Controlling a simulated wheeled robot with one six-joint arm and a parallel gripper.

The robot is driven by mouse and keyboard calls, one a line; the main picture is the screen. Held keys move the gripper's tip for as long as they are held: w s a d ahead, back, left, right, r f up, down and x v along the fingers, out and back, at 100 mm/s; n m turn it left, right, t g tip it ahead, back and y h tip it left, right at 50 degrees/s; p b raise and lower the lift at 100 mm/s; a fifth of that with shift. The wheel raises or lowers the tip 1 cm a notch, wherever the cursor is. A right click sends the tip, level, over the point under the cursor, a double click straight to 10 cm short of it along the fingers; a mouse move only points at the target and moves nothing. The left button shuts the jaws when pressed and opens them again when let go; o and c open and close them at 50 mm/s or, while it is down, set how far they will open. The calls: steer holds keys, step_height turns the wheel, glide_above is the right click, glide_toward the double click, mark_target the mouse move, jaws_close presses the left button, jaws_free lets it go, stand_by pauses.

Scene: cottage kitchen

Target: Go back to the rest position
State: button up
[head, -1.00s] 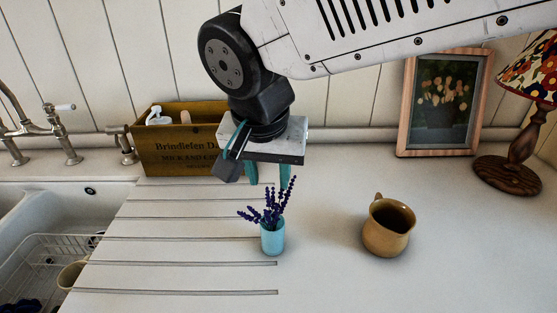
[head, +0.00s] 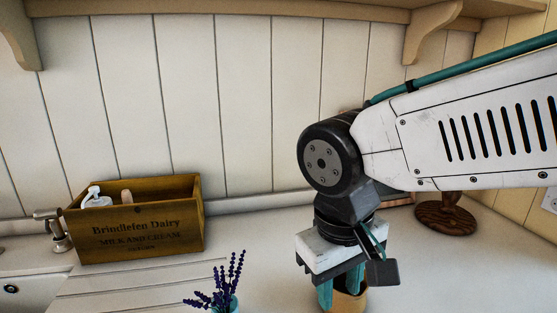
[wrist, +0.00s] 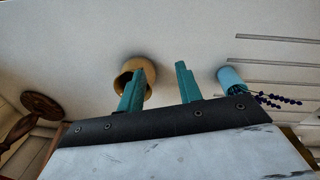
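My gripper (head: 340,284) points down above the counter at the lower right of the head view. Its two teal fingers stand apart with nothing between them, as the wrist view (wrist: 160,82) also shows. The tan mug (head: 347,302) is behind and below the fingers in the head view, partly hidden by them. In the wrist view the mug (wrist: 146,75) stands on the counter beyond one finger, which covers part of it. I cannot tell the exact height of the fingers over the counter.
A blue vase (wrist: 229,78) of lavender (head: 220,285) stands left of my gripper in the head view. A wooden dairy crate (head: 135,240) with a bottle is at the back left. A lamp base (head: 446,217) stands behind my arm. A shelf (head: 220,8) runs above.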

steer(key=s+d+m, duration=0.2)
steer(key=s+d, duration=0.1)
steer(key=d, duration=0.6)
steer(key=s+d+m+y, duration=0.1)
steer(key=s+d+m, duration=0.2)
steer(key=d, duration=0.6)
steer(key=shift+s+f+t, duration=0.15)
steer(key=shift+s+t, duration=0.15)
steer(key=shift+s, duration=0.1)
